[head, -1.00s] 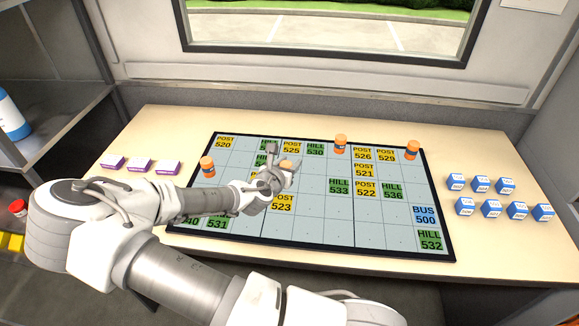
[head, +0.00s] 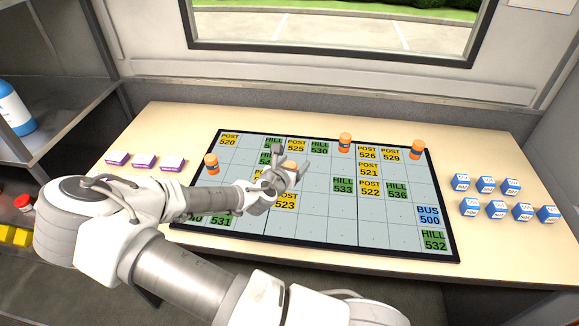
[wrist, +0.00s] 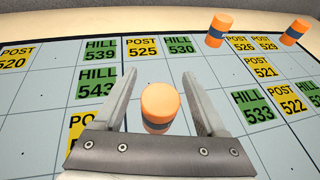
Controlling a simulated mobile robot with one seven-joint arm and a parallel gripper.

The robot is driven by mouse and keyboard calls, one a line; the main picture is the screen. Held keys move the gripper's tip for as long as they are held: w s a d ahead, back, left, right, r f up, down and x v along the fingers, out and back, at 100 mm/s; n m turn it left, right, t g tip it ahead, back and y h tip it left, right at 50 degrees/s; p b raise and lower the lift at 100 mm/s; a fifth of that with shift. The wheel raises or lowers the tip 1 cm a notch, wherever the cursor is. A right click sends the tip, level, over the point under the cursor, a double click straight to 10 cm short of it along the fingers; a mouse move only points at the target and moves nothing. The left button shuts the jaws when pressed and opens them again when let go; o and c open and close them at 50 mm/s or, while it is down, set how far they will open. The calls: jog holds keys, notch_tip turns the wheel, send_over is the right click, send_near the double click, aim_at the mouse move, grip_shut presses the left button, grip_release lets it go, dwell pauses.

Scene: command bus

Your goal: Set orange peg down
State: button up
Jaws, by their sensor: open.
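An orange peg (wrist: 158,105) with a dark blue band stands upright on the board (head: 320,222). In the wrist view it lies between the two spread fingers of my gripper (wrist: 160,92), with a gap on each side. In the head view my gripper (head: 290,162) is over the board's upper middle and mostly hides this peg (head: 291,165). Other orange pegs stand on the board: one at left (head: 211,163), one at the back edge (head: 344,142) and one at the back right (head: 416,149).
Yellow POST, green HILL and blue BUS tiles lie on the board's grid. Several blue-and-white blocks (head: 497,209) stand on the table at right. Three purple-and-white blocks (head: 144,161) stand at left. A shelf with a blue bottle (head: 15,110) is at far left.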

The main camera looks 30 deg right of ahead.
jog(key=p+v, duration=0.2)
jog(key=v, duration=1)
jog(key=shift+r, duration=0.1)
jog(key=shift+a, duration=0.1)
dwell(0.3)
